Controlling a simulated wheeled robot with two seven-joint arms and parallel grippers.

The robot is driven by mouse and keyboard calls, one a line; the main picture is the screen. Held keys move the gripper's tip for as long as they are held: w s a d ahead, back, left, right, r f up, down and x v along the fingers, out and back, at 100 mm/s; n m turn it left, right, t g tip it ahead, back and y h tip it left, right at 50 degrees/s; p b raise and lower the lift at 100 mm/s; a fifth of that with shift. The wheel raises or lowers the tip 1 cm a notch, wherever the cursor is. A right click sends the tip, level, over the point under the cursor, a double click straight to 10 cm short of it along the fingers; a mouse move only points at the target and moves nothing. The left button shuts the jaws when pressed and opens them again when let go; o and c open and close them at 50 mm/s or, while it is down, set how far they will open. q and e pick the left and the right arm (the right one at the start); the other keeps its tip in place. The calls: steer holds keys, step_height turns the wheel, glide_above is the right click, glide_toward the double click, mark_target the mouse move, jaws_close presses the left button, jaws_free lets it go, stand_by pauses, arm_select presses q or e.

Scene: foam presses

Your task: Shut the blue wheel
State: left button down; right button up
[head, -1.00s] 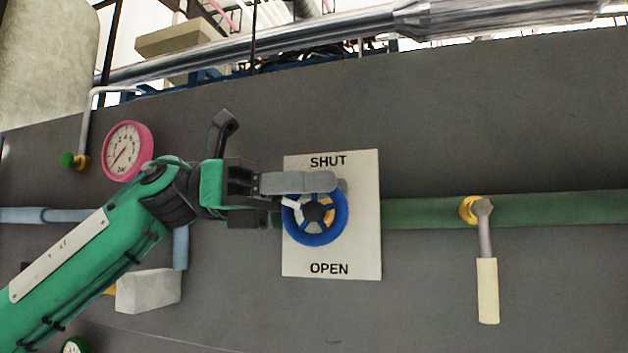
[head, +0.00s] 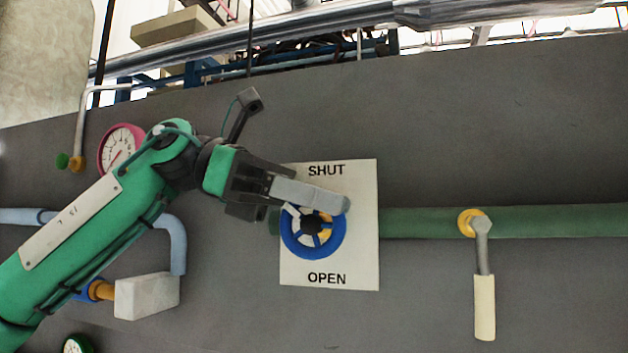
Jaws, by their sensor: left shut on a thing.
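The blue wheel (head: 315,252) is mounted on a white plate (head: 363,250) that reads SHUT above it and OPEN below it. It has a dark hub, with white and yellow parts between its spokes. My left gripper (head: 338,203) comes in from the upper left, its fingers slanting down to the right across the top of the wheel. It is shut on the wheel's rim, and its fingers hide the top of the rim. My right gripper is out of view.
A green pipe (head: 415,222) runs right from the plate to a lever valve with a cream handle (head: 485,307). A pink-rimmed gauge (head: 118,150) is partly behind my left arm. A pale block (head: 147,296) sits lower left. The grey wall below the plate is clear.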

arm_select(q)
steer(key=y, duration=0.2)
steer(key=d+t+y, duration=0.1)
steer(key=y, duration=0.1)
steer(key=t+y+p, duration=0.1)
steer(key=y, duration=0.1)
steer(key=shift+s+d+f, duration=0.2)
steer(key=shift+s+f, duration=0.05)
steer(key=shift+f, duration=0.1)
steer(key=shift+d+f+t+y, duration=0.1)
steer(key=shift+f+t+y, duration=0.2)
steer(key=shift+y, duration=0.65)
steer(key=shift+d+f+t+y, duration=0.15)
steer(key=shift+t+y, duration=0.25)
steer(key=shift+y, duration=0.55)
steer(key=shift+a+f, duration=0.1)
steer(key=shift+f, duration=0.05)
steer(key=c, duration=1.4)
jaws_free()
steer(key=shift+c, duration=0.2)
steer(key=shift+v, duration=3.8)
